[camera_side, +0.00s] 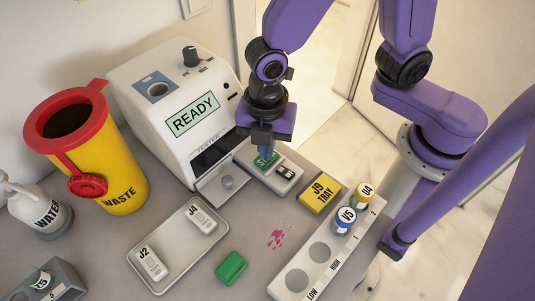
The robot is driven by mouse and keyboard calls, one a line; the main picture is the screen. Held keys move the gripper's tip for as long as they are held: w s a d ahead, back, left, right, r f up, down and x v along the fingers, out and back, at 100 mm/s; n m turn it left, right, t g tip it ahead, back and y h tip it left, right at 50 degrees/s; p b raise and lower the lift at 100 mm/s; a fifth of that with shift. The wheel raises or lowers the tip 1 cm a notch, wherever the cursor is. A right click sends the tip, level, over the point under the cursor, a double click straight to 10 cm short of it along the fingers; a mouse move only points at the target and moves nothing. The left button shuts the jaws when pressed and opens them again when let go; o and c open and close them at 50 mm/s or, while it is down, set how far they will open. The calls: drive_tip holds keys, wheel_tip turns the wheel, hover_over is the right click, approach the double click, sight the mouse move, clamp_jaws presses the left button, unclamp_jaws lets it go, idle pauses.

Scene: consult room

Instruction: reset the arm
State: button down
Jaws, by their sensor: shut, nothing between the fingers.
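My purple arm comes down from the top of the view. My gripper (265,152) is shut and empty, pointing down in front of the white tester. Its fingertips are at or just above a small green piece at one end of a pale tray (290,184); I cannot tell whether they touch. A small item with dark windows (286,172) lies on that tray, beside the fingers. The gripper hides part of the tray's far end.
The white tester (150,105) reads READY. A yellow J9 TRAY block (320,194), a rack (295,284) with vials V5 (345,218) and U4 (363,193), a green block (231,266), a tray (161,286) with J2 and J4, and a waste bin (115,180) stand around.

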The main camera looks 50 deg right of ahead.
drive_tip(key=shift+f, duration=0.35)
idle(0.3)
drive_tip(key=shift+r, duration=3.5)
drive_tip(key=s+d+r+m, duration=0.1)
drive_tip(key=s+d+m, duration=0.3)
drive_tip(key=d, duration=0.5)
drive_tip(key=s+d+r+m, duration=0.1)
drive_tip(key=s+d+m, duration=0.4)
drive_tip(key=d, duration=0.5)
drive_tip(key=shift+r+m, duration=0.15)
drive_tip(key=shift+m, duration=1.05)
drive_tip(key=shift+w, duration=0.1)
